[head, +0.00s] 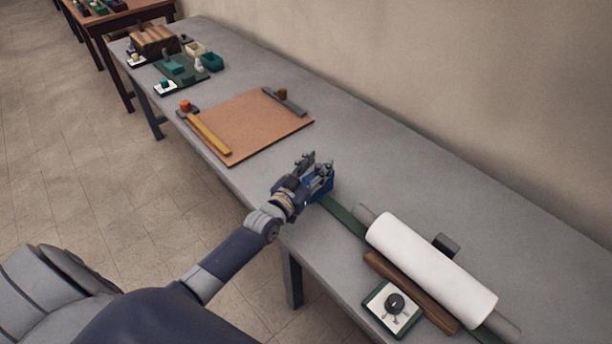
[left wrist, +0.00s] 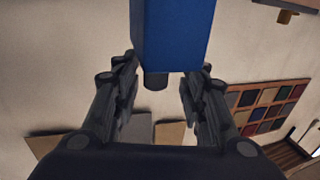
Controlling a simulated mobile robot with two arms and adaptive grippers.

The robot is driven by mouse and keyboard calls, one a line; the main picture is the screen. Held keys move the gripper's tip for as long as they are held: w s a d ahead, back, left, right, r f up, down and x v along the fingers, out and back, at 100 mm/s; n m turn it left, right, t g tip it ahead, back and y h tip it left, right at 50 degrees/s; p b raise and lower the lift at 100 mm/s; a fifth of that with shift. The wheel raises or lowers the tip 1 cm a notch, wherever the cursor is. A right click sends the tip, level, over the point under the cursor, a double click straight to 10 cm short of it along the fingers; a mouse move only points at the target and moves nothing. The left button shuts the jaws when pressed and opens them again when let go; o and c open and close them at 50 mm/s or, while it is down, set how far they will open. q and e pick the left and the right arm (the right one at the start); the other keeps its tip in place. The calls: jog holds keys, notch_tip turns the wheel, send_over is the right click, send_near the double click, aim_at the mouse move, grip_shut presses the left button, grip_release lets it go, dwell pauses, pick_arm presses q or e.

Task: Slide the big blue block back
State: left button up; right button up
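The big blue block (head: 324,186) sits on the grey table at the far end of a dark green strip (head: 343,215), partly hidden by my left gripper (head: 318,168). In the left wrist view the block (left wrist: 175,35) fills the top middle, with a short dark knob (left wrist: 156,81) on its near side. My left gripper (left wrist: 162,85) has its fingers spread to either side of the knob, close to the block. I cannot tell whether a finger touches the block. My right gripper is not in view.
A white roll (head: 430,268) lies along the strip, with a brown wooden bar (head: 410,290) and a dial plate (head: 393,308) beside it. An orange-brown board (head: 250,125) lies beyond the block. The table is clear towards the wall.

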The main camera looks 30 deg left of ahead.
pick_arm(q)
jog(key=s+a, duration=0.1)
jog(key=s, duration=1)
jog(key=shift+s+a, duration=0.15)
jog(key=shift+s, duration=0.2)
